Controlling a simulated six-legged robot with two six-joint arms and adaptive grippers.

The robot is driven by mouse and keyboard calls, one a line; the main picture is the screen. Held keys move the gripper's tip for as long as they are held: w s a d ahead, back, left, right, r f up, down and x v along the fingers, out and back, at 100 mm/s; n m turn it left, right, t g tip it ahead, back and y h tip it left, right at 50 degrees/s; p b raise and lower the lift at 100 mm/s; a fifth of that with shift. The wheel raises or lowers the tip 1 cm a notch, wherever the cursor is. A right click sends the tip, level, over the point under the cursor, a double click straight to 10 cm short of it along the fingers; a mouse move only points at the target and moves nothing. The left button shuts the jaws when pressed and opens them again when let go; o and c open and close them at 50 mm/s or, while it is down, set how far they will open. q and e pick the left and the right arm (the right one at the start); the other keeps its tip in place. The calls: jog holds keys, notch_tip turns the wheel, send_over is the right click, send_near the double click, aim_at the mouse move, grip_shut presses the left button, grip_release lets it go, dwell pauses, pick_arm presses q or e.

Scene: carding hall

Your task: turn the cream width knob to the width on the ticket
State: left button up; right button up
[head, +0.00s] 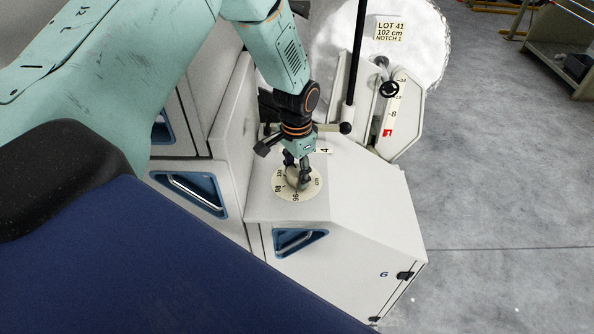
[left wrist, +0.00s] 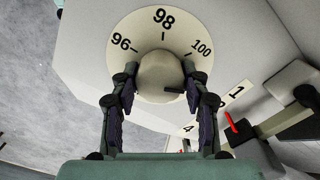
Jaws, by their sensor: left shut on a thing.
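The cream width knob (left wrist: 162,72) sits on a cream dial (left wrist: 135,27) on the white machine top. The dial shows 96, 98 and 100 in the left wrist view, and "cm" on the dial in the head view (head: 311,192). A dark line on the knob points right, past 100, toward one finger; any figure there is hidden. My left gripper (left wrist: 158,82) is shut on the knob, one finger on each side; it also shows in the head view (head: 297,176). The ticket (head: 389,29) reads "LOT 41, 102 cm, NOTCH 1". My right gripper is not in view.
A handwheel (head: 389,90) and a scale with a red pointer (head: 388,133) stand behind the knob. A black upright rod (head: 356,50) rises near my left wrist. A notch plate with a red-tipped lever (left wrist: 231,122) is close beside the fingers.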

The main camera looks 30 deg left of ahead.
pick_arm(q)
jog(key=m, duration=0.4)
jog(key=shift+m, duration=0.4)
dwell(0.4)
jog(key=o, duration=1.2)
jog(key=shift+s+a+r, duration=0.1)
jog(key=shift+s, duration=0.05)
jog(key=shift+c, duration=0.2)
